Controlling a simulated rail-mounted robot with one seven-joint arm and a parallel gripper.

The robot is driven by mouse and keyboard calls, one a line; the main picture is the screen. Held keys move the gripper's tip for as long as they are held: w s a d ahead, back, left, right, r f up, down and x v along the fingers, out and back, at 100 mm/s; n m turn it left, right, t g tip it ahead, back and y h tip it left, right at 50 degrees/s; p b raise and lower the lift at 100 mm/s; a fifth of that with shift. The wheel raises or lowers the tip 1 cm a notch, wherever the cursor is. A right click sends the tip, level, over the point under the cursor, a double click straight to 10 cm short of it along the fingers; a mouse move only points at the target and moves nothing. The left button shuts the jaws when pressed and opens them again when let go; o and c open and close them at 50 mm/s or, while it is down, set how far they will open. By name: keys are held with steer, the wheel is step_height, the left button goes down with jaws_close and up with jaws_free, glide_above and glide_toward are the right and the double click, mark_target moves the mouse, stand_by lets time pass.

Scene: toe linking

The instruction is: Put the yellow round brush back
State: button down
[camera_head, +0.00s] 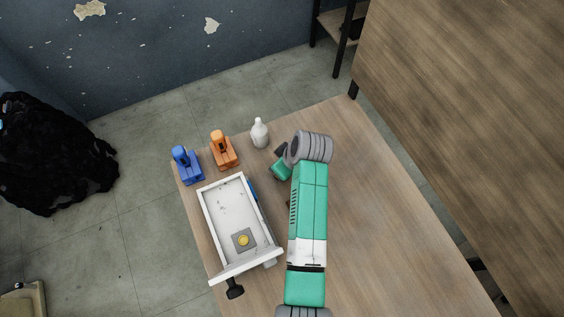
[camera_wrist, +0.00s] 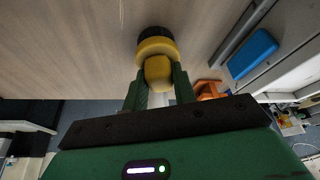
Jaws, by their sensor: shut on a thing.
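The yellow round brush (camera_wrist: 157,52) is yellow with a dark, broad end and shows in the wrist view, with that end pointing away from my gripper. My gripper (camera_wrist: 159,88) is shut on its yellow part, with one green finger on each side. In the head view my own arm hides the brush, and the fingertips cannot be made out there. A white open drawer box (camera_head: 207,212) stands on the table left of my arm. Inside it, near its front, a small yellow round piece (camera_head: 243,240) sits on a grey square.
A blue object (camera_head: 187,166), an orange object (camera_head: 224,151) and a white bottle (camera_head: 260,133) stand behind the drawer box. A blue part on the drawer unit's side shows in the wrist view (camera_wrist: 253,53). The wooden table (camera_head: 375,220) is clear right of my arm.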

steer(key=shift+f, duration=0.1)
steer(key=c, duration=1.1)
jaws_free()
steer(key=shift+c, duration=0.2)
steer(key=p+v, duration=0.1)
steer(key=v, duration=1.1)
steer(key=shift+r+p, duration=0.2)
steer(key=shift+p, duration=0.15)
